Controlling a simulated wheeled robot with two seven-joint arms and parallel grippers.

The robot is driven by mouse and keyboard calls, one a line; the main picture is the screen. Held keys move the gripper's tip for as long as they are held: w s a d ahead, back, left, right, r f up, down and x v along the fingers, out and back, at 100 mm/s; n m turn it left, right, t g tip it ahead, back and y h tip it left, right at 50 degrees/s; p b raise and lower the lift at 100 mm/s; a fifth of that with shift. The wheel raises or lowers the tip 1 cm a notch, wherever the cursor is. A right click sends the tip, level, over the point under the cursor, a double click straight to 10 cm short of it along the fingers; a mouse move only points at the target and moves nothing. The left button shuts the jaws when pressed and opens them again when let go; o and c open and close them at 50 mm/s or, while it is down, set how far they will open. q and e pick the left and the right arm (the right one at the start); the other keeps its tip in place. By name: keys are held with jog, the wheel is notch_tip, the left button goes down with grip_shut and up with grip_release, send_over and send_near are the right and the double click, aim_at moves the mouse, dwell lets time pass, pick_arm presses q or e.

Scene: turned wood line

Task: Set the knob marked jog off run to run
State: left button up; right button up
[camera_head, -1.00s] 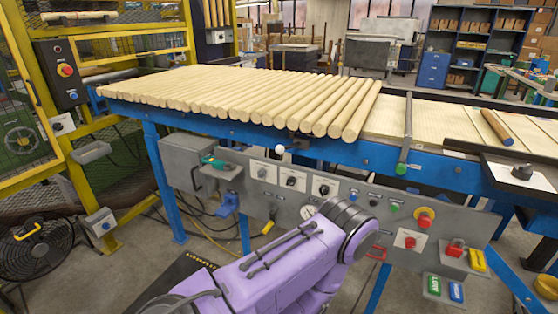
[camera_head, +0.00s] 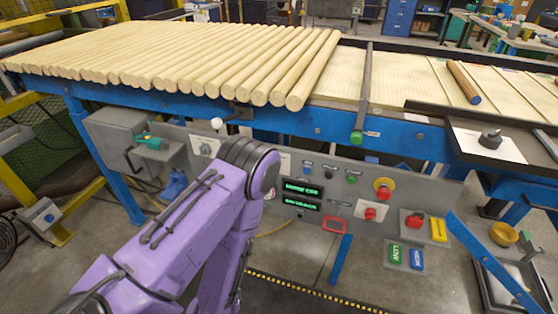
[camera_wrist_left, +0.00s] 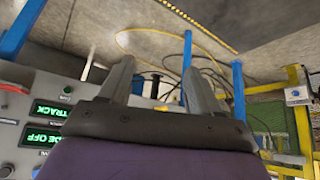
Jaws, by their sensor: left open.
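The grey control panel (camera_head: 375,195) hangs under the front of the roller table. One knob on a white plate (camera_head: 206,147) shows at its left; its marking is too small to read. My purple left arm covers the panel just right of it, so I cannot tell which knob is marked jog off run. In the left wrist view my left gripper (camera_wrist_left: 158,66) is open and empty, its two fingers apart over floor and cables. The gripper itself is hidden in the head view. My right gripper is not in view.
Green-lit displays (camera_head: 302,190), a red emergency button (camera_head: 383,187) and a red switch (camera_head: 369,212) sit right of my arm. Wooden rods (camera_head: 200,60) cover the table above. A black knob on a white plate (camera_head: 490,139) stands on the right-hand surface. A blue leg (camera_head: 341,260) stands below the panel.

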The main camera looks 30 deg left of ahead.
pick_arm(q)
jog(key=w+a+r+n+t+b, duration=0.3)
jog(key=w+r+t, duration=0.9)
jog(key=w+r, duration=0.95)
jog(key=f+p+x, duration=0.1)
jog(key=x, duration=1)
jog(key=shift+w+p, duration=0.2)
jog(key=shift+p, duration=0.15)
jog(key=c, duration=1)
jog(key=shift+c, duration=0.2)
